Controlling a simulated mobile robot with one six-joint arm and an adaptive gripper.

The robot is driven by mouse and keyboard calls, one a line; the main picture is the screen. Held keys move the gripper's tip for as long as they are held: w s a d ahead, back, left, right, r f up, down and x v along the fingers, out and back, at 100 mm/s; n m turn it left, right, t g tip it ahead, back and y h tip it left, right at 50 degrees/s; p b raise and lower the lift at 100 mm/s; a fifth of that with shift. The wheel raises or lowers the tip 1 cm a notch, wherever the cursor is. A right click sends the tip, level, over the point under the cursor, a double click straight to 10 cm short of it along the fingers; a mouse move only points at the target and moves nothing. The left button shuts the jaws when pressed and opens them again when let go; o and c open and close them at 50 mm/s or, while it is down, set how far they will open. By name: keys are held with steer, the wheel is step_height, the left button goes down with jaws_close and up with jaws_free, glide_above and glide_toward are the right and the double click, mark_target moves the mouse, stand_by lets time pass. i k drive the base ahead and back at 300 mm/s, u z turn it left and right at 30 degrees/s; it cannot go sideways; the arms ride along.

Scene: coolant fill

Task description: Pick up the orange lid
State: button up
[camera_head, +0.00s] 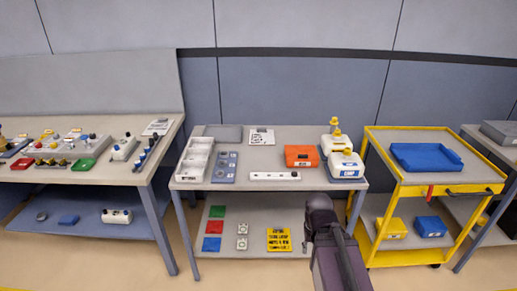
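An orange-red, low rectangular piece (301,156) lies on the grey top of the middle table (230,185), right of its centre. It is the only clearly orange lid-like thing I see, and I cannot tell if it is a separate lid or a closed box. White containers (346,165) with yellow-orange caps (335,127) stand just right of it. My dark arm reaches up from the bottom edge in front of the table, apart from the orange piece in the picture. No gripper fingers can be made out.
White bins (195,158), a grey block with round parts (224,167) and a white strip (275,176) share the tabletop. A yellow cart (440,190) with a blue tray (426,158) stands right. A cluttered bench (105,175) stands left. The floor between the left bench and middle table shows clear.

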mark_target(292, 152)
steer(key=k, duration=1)
steer(key=u, duration=0.55)
steer(key=i, duration=2.1)
steer(key=z, duration=0.55)
